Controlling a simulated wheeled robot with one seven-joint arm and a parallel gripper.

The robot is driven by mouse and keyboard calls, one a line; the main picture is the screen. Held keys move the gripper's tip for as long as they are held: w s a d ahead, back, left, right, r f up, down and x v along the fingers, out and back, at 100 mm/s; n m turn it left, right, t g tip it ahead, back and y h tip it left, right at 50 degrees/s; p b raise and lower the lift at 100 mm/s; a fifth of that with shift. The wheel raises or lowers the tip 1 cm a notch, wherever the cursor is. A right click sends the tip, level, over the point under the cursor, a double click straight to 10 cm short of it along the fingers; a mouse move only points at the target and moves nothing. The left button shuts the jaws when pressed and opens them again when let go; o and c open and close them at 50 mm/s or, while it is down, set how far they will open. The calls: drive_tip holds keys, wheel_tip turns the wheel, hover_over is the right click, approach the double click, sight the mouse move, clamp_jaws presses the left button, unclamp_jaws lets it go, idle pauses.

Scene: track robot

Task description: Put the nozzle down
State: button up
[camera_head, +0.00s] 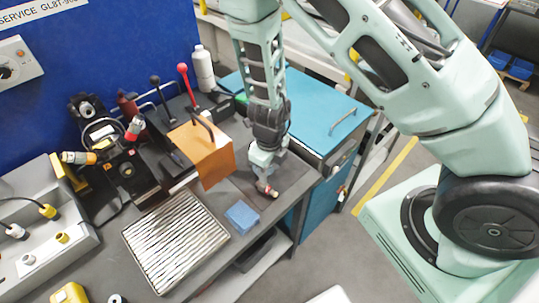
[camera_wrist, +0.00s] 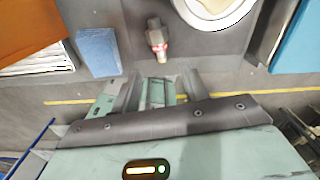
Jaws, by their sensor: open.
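The nozzle (camera_head: 266,189), a small piece with a brownish body and a red and white end, is on the grey bench top near its front edge. In the wrist view the nozzle (camera_wrist: 157,42) shows just beyond my fingertips, in line with the space between them. My gripper (camera_head: 263,160) is over the bench beside the nozzle, partly covered by my own arm in the head view. In the wrist view my gripper (camera_wrist: 163,82) has its fingers spread with nothing between them. I cannot tell whether the nozzle still touches a finger.
A blue block (camera_head: 242,217) lies left of the nozzle, with a ribbed tray (camera_head: 175,240) further left. A blue-topped cabinet (camera_head: 310,108) is at right. A round white-rimmed object (camera_wrist: 213,12) is close by in the wrist view.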

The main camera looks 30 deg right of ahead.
drive_tip(key=s+a+r+n+y, duration=0.1)
drive_tip(key=s+a+r+n, duration=0.2)
drive_tip(key=r+n, duration=0.25)
drive_tip(key=s+a+r+n+g+y, duration=0.1)
drive_tip(key=s+a+r+n, duration=0.1)
drive_tip(key=a+r+n, duration=0.3)
drive_tip(key=s+a+r+n+y, duration=0.1)
drive_tip(key=s+a+r+n, duration=0.15)
drive_tip(key=r+n, duration=0.35)
drive_tip(key=s+d+r+n+h, duration=0.1)
drive_tip(key=s+r+n, duration=0.4)
drive_tip(key=n, duration=0.6)
drive_tip(key=s+d+r+n+t+h, duration=0.1)
drive_tip(key=s+r+n, duration=0.5)
drive_tip(key=n, duration=0.5)
drive_tip(key=shift+s+d, duration=0.35)
drive_tip(key=shift+f, duration=0.15)
wheel_tip(320, 180, down, 12)
drive_tip(key=b, duration=1.2)
drive_tip(key=shift+f, duration=0.25)
